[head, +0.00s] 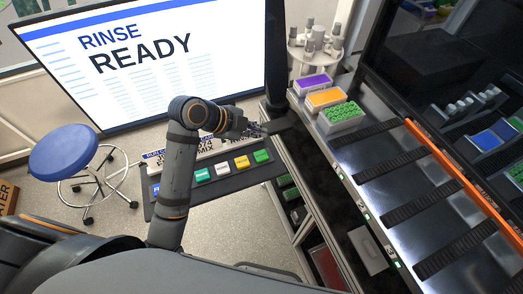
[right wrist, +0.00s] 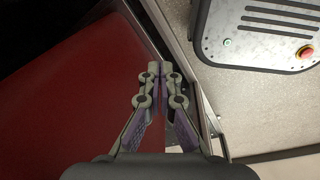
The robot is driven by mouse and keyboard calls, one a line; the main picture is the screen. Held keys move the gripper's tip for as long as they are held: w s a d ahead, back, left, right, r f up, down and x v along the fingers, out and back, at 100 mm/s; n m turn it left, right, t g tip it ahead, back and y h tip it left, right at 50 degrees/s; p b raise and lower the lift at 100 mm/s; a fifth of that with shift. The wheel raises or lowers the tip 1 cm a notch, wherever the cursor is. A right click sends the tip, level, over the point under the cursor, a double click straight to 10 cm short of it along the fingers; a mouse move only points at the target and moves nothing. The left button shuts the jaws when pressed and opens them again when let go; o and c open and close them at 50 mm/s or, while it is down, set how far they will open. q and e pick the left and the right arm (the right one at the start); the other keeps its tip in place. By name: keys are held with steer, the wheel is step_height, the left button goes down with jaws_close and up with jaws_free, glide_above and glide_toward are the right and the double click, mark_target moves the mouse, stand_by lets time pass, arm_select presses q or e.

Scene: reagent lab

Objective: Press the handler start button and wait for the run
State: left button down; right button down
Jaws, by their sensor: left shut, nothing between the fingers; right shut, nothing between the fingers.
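A large screen (head: 150,60) reads "RINSE READY". Below it, a dark button panel (head: 228,183) carries several coloured buttons: blue, teal (head: 202,175), white (head: 222,169), yellow (head: 242,162) and green (head: 262,156). I cannot read which is the handler start. My left gripper (head: 262,130) is shut and empty, above the panel's far edge near the label strip. In the right wrist view, my right gripper (right wrist: 158,70) is shut and empty. Beyond it, a grey plate bears a small green button (right wrist: 227,43) and a red mushroom button (right wrist: 305,52), both apart from the fingers.
The handler deck (head: 400,190) at right has dark rails and an orange edge. Purple (head: 313,84), orange (head: 326,98) and green (head: 342,114) racks stand at its far left. A blue stool (head: 63,150) stands left. A red surface (right wrist: 60,80) fills the right wrist view's left.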

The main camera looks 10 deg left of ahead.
mark_target(259, 156)
arm_select(q)
step_height(259, 156, down, 8)
steer(key=b, duration=0.7)
steer(key=shift+w+f+b, duration=0.1)
steer(key=shift+f+b, duration=0.05)
steer(key=shift+b, duration=0.15)
steer(key=shift+f, duration=0.35)
steer(key=shift+f, duration=0.1)
stand_by(0.6)
steer(key=shift+f+b, duration=0.3)
